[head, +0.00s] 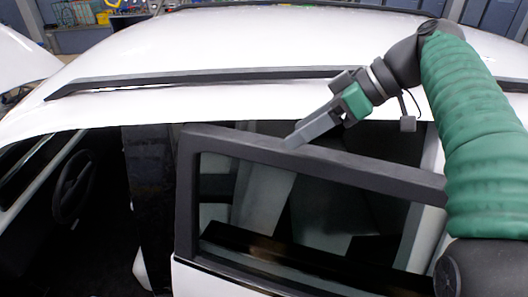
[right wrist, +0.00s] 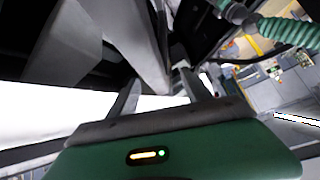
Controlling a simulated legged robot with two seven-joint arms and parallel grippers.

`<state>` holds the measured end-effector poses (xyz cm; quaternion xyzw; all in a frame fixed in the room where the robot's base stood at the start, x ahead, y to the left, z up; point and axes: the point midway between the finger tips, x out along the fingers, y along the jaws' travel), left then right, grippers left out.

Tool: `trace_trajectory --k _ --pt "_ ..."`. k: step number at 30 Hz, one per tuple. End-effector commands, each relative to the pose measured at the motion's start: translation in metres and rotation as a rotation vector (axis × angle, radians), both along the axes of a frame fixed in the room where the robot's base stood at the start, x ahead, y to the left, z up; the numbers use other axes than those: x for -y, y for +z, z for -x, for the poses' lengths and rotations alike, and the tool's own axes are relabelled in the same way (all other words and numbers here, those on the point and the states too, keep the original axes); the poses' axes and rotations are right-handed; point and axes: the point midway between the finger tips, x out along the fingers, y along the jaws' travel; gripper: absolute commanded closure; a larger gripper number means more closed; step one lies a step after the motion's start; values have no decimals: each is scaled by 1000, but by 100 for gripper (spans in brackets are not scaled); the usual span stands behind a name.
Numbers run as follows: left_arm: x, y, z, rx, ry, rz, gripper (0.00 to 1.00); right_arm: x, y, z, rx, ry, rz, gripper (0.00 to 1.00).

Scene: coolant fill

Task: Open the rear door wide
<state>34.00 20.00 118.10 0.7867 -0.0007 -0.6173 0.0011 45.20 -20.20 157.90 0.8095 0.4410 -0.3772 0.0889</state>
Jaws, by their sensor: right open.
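The rear door (head: 187,190) of the white car stands partly open, its dark window frame swung out from the body. A gap shows between its front edge and the dark pillar (head: 148,190). My right gripper (head: 293,142) is open at the top rail of the door's frame, fingers pointing down and left. In the head view its tips overlap the rail; I cannot tell whether they touch it. In the right wrist view the two open fingers (right wrist: 160,95) show with a pale grey panel edge beyond and between them. My left gripper does not show.
The white roof (head: 250,45) with its black roof rail (head: 210,78) lies just behind the gripper. The front door opening shows a steering wheel (head: 74,186) at left. Shelves and cabinets (head: 490,15) stand in the far background.

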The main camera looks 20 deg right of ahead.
Motion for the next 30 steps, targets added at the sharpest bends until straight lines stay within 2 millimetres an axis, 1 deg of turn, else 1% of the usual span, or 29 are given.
trace_trajectory --k 1,6,9,12,16,22,23,30 --pt "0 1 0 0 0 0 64 -10 -10 -6 -7 4 -1 42" --pt "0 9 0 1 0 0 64 -38 -39 -23 -9 4 -1 42" --pt "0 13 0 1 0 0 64 -51 -54 -29 -9 2 1 42" --pt "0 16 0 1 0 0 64 -60 -64 -33 -7 2 1 42" --pt "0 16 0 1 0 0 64 -64 -69 -34 -4 0 1 42" --pt "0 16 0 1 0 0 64 -64 -71 -36 -4 -1 1 42" --pt "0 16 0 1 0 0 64 -64 -71 -36 -5 -1 2 44" --pt "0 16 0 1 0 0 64 -64 -71 -37 -5 -1 2 75"
